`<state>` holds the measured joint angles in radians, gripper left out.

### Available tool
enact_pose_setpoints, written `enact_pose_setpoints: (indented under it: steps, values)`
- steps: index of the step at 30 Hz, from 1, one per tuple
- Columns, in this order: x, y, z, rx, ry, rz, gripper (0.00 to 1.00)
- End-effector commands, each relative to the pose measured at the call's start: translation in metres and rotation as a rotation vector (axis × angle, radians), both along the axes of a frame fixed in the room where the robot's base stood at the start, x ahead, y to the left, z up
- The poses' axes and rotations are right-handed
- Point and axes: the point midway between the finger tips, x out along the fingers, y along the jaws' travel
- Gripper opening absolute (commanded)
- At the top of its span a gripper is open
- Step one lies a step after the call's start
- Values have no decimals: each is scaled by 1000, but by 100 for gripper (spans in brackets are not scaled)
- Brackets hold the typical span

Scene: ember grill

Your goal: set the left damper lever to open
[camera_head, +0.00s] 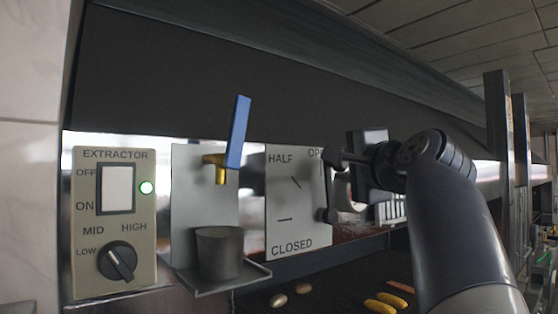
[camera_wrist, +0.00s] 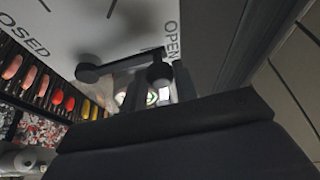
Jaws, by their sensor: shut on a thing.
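The damper panel (camera_head: 285,225) is a pale plate marked HALF, CLOSED and a partly hidden OPEN. Its dark lever (camera_head: 329,188) stands near upright at the plate's right side, its round hub low. In the wrist view the lever (camera_wrist: 122,64) runs from the hub to a knob beside the OPEN mark (camera_wrist: 172,40). My gripper (camera_head: 347,160) is at the lever's upper end. In the wrist view my gripper (camera_wrist: 160,85) has its fingers on either side of the knob and is shut on it. The gripper's body hides part of the panel in the head view.
Left of the panel are a tap with a blue handle (camera_head: 238,132), a grey cup (camera_head: 219,252) on a drip shelf, and the extractor switch box (camera_head: 115,222). Food lies on the grill (camera_head: 340,285) below. The dark hood (camera_head: 250,70) overhangs above.

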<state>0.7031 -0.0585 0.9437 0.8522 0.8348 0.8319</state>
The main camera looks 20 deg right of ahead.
Motion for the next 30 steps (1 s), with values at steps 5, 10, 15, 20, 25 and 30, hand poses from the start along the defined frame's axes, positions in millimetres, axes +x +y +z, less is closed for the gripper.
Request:
enact_pose_setpoints:
  steps: [5,10,15,20,25,30]
  values:
    - [2,-8,3,78,18,0,0]
    - [3,-11,3,119,30,1,0]
    - [4,-13,3,135,35,1,0]
    - [4,-13,3,137,36,1,0]
    - [4,-13,2,136,35,0,0]
    - [4,-14,2,136,36,0,41]
